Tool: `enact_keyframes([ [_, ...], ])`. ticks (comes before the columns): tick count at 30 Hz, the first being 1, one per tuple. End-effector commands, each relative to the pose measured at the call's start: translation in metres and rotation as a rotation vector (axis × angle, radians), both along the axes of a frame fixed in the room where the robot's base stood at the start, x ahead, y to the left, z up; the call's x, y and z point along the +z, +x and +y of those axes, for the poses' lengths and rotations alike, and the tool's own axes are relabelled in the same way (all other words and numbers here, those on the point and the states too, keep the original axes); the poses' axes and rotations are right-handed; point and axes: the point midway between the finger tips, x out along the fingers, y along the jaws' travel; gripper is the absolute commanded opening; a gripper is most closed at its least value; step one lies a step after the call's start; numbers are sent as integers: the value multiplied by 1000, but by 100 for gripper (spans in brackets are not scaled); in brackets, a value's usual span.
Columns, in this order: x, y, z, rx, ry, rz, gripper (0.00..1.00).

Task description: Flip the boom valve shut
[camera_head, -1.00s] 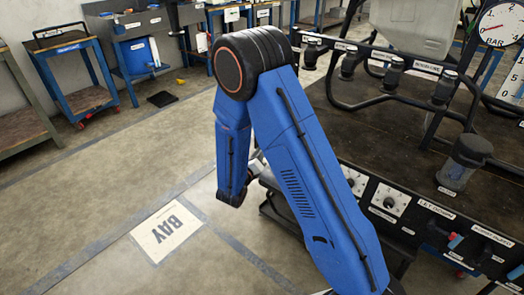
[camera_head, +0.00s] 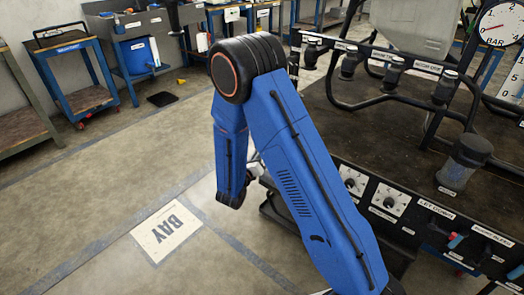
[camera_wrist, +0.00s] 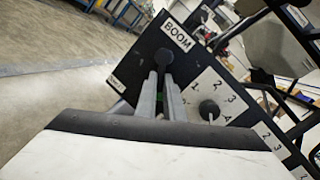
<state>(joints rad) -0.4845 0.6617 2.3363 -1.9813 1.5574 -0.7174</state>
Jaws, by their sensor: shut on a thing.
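In the wrist view, a dark panel carries a white BOOM label (camera_wrist: 177,34). Just below the label is the black round end of the boom valve handle (camera_wrist: 173,60). My gripper (camera_wrist: 162,88) points at it, with its two grey fingers close together and shut on the handle. The fingers hide most of the handle, so its exact angle is hard to tell. In the head view my blue arm covers the gripper and the boom valve.
Right of the fingers, a white numbered dial plate has a black knob (camera_wrist: 209,109). In the head view, more dials (camera_head: 391,199) and labelled controls line the rig's front panel. A pressure gauge (camera_head: 500,25) stands at upper right.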

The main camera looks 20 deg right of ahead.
Motion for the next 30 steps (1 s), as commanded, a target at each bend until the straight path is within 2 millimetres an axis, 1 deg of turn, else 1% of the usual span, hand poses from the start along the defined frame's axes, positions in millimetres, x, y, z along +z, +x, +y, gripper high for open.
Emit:
enact_keyframes([
  [9,-6,8,6,1,156,-215,0],
  [18,-8,15,11,1,280,-387,0],
  [24,-9,17,12,0,332,-458,0],
  [30,-8,19,13,1,357,-492,0],
])
